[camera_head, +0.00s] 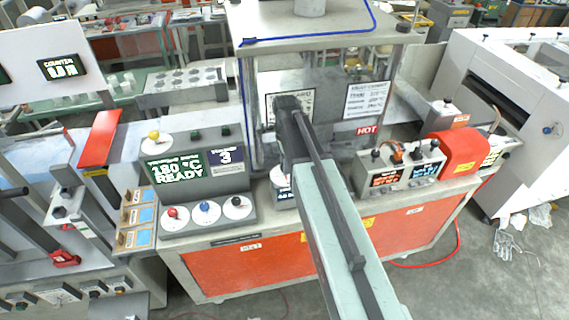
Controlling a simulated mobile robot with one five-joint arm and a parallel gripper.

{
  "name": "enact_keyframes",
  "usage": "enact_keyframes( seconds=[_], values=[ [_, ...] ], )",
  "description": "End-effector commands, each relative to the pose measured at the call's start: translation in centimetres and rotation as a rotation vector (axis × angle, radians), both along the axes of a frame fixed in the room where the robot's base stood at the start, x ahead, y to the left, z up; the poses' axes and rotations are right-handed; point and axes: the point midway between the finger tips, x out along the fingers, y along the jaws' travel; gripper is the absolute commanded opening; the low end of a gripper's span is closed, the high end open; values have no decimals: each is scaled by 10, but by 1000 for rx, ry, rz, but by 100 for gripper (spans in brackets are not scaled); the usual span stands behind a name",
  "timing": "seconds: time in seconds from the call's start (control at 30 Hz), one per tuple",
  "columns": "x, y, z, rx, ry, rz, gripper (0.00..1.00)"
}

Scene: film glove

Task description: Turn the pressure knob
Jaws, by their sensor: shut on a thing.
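My arm reaches up from the bottom right to the front of the press machine. My dark gripper (288,150) hangs at its far end, before the clear-walled chamber and above a white round dial plate (279,182) on the bench front. My arm and gripper cover most of this dial. The pressure knob itself is hidden behind them, and I cannot read its label or setting. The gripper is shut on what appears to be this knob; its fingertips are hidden.
A box with two displays (397,170) and a red cover (449,152) stand to the right. The chamber's HOT sign (368,130) is close by.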

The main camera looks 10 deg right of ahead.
Motion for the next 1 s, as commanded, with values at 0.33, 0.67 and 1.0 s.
enact_keyframes(
  seconds=[0.33, 0.67, 1.0],
  values=[
    [0, 0, 0, -1, 0, -4, 0],
    [0, 0, 0, -1, 0, -4, 55],
    [0, 0, 23, -1, 0, -4, 55]
  ],
)
